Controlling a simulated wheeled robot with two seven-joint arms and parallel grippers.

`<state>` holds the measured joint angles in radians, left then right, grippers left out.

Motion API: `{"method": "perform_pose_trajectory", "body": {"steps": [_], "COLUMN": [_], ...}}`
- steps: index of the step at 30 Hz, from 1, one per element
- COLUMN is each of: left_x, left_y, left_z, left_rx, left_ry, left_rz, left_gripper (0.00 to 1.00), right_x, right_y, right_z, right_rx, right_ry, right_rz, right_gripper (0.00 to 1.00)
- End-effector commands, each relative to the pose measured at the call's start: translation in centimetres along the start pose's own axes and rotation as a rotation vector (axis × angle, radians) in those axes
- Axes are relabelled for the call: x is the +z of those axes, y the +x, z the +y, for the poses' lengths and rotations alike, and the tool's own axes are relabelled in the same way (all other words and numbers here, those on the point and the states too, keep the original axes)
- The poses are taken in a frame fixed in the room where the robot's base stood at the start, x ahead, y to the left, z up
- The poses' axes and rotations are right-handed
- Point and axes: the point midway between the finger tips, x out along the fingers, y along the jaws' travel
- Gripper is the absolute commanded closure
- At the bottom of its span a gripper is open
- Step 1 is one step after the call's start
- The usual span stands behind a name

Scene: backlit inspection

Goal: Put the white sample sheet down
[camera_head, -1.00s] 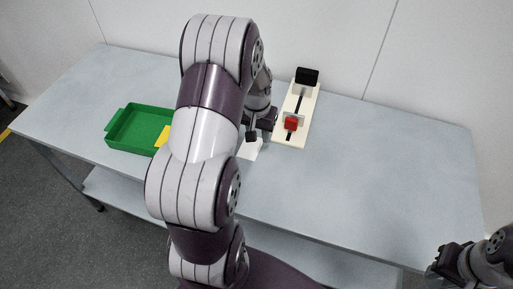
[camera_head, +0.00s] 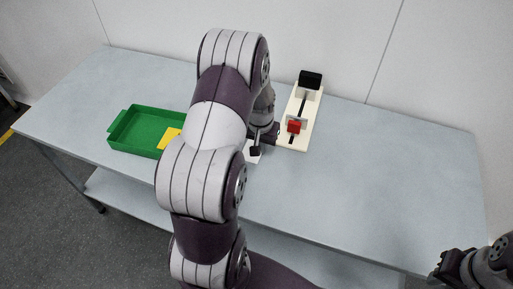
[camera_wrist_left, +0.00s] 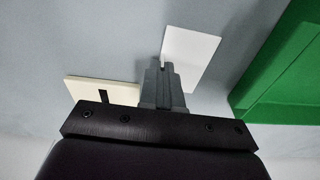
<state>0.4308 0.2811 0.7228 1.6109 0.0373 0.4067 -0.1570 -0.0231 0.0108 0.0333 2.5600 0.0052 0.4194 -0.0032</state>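The white sample sheet (camera_wrist_left: 192,58) is flat and pale in the left wrist view, with one edge at my left fingertips. In the head view only a small part of the sheet (camera_head: 253,157) shows beside the gripper. My left gripper (camera_wrist_left: 161,65) has its fingers close together with the sheet's edge between them. In the head view my left gripper (camera_head: 256,148) is low over the table, largely behind my own arm. I cannot tell whether the sheet touches the table. My right gripper (camera_head: 440,270) is at the lower right, away from the sheet, its fingers unclear.
A green tray (camera_head: 122,133) with a yellow item (camera_head: 170,137) stands left of my arm. A cream fixture (camera_head: 301,137) with a red block (camera_head: 294,127) and a black block (camera_head: 310,79) stands close right of the gripper. The table's right half (camera_head: 400,170) is clear.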

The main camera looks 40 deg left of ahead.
Motion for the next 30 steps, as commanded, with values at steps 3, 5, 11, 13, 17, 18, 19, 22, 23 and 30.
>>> {"method": "perform_pose_trajectory", "body": {"steps": [3, 5, 11, 13, 17, 18, 19, 22, 23, 30], "left_x": [-0.1, -0.1, -0.6, 0.1, 1.8, 2.3, 2.6, 3.8, 4.1, 5.9], "left_y": [-0.3, -0.8, -4.2, -5.1, -7.2, -7.8, -8.3, -9.8, -10.2, -11.1], "left_z": [0.0, 0.0, 0.0, 1.2, 3.8, 4.5, 5.2, 7.0, 7.5, 9.9], "left_rx": [0.000, 0.000, 0.000, 0.001, 0.001, 0.001, 0.001, 0.001, 0.001, 0.000], "left_ry": [0.000, 0.000, 0.000, 0.004, 0.006, 0.006, 0.006, 0.006, 0.005, 0.017], "left_rz": [0.000, 0.001, 0.004, 0.001, 0.001, 0.001, 0.002, 0.003, 0.002, -0.006], "left_gripper": [1.00, 1.00, 1.00, 1.00, 1.00, 1.00, 1.00, 1.00, 1.00, 1.00], "right_x": [0.0, 0.0, -0.1, -0.1, -0.1, -0.1, -0.1, -0.1, -0.1, -0.2], "right_y": [-0.1, -0.1, -0.5, -0.5, -0.7, -0.7, -0.8, -0.9, -0.9, -1.9], "right_z": [0.0, 0.0, 0.0, 0.0, 0.0, 0.0, 0.0, 0.0, 0.0, 0.0], "right_rx": [0.000, 0.000, 0.000, 0.000, 0.000, 0.000, 0.000, 0.000, 0.000, 0.000], "right_ry": [0.000, 0.000, 0.000, 0.000, 0.000, 0.000, 0.000, 0.000, 0.000, 0.000], "right_rz": [0.000, 0.000, 0.000, 0.000, 0.000, 0.000, 0.000, 0.000, 0.000, 0.000], "right_gripper": [0.72, 0.72, 0.72, 0.72, 0.72, 0.72, 0.72, 0.72, 0.72, 0.72]}}
